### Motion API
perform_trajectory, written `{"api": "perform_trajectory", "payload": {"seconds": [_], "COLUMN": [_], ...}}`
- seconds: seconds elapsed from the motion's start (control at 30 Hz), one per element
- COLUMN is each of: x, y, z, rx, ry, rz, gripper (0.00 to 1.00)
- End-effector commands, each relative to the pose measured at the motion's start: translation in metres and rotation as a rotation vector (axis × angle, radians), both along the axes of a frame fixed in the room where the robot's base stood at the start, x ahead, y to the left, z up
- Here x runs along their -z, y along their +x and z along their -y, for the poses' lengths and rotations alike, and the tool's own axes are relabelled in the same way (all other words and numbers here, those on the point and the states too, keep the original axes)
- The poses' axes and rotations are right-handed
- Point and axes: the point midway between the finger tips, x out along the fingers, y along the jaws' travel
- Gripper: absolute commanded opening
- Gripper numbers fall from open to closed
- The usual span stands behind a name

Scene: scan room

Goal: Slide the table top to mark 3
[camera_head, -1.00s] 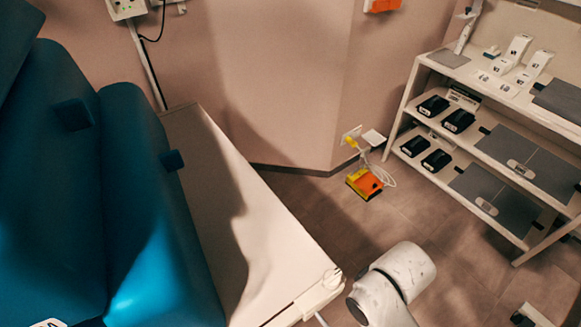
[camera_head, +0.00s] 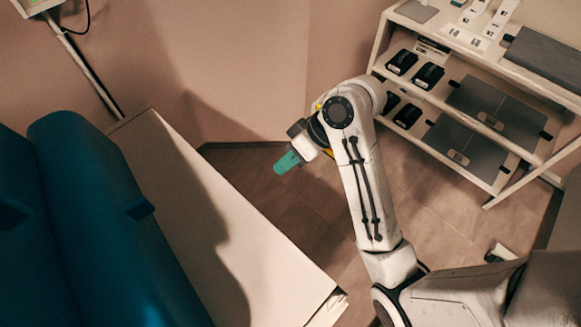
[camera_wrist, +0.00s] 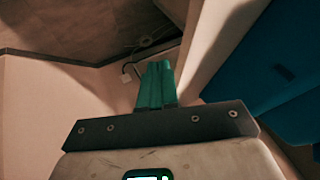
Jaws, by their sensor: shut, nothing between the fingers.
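The table (camera_head: 215,230) stands at the left in the head view, with a long pale top and a dark blue cushion (camera_head: 85,190) on it. My gripper (camera_head: 285,162) has teal fingers and is shut and empty. In that picture it lies to the right of the table's far part, apart from its edge. In the wrist view the teal fingers (camera_wrist: 157,88) are together, with a pale panel (camera_wrist: 220,45) and blue padding (camera_wrist: 270,70) to their right. I see no number marks.
A white shelf unit (camera_head: 440,78) with black devices and grey panels stands at the right. The brown tiled floor (camera_head: 285,205) between table and shelf is open. Pinkish walls (camera_head: 240,60) close off the back.

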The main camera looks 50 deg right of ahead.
Motion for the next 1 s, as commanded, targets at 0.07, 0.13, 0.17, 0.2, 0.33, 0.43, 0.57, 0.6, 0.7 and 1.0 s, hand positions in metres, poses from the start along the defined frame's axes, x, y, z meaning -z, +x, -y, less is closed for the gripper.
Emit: {"api": "perform_trajectory", "payload": {"seconds": [0.07, 0.13, 0.17, 0.2, 0.33, 0.43, 0.57, 0.6, 0.7, 1.0], "x": [0.015, 0.023, 0.025, 0.029, 0.049, 0.057, 0.056, 0.056, 0.056, 0.057], "y": [0.005, 0.008, 0.009, 0.012, 0.022, 0.027, 0.026, 0.026, 0.026, 0.026], "z": [-0.006, -0.01, -0.012, -0.017, -0.029, -0.04, -0.058, -0.062, -0.069, -0.073], "rx": [-0.002, -0.001, -0.001, -0.003, -0.003, -0.003, -0.003, -0.002, 0.001, 0.001], "ry": [0.0, 0.0, 0.001, 0.001, 0.001, -0.002, -0.001, -0.002, -0.002, -0.001], "rz": [0.001, 0.0, -0.002, -0.006, -0.006, -0.003, -0.002, -0.002, -0.001, -0.001], "gripper": [0.0, 0.0, 0.0, 0.0, 0.0, 0.0, 0.0, 0.0, 0.0, 0.0]}}
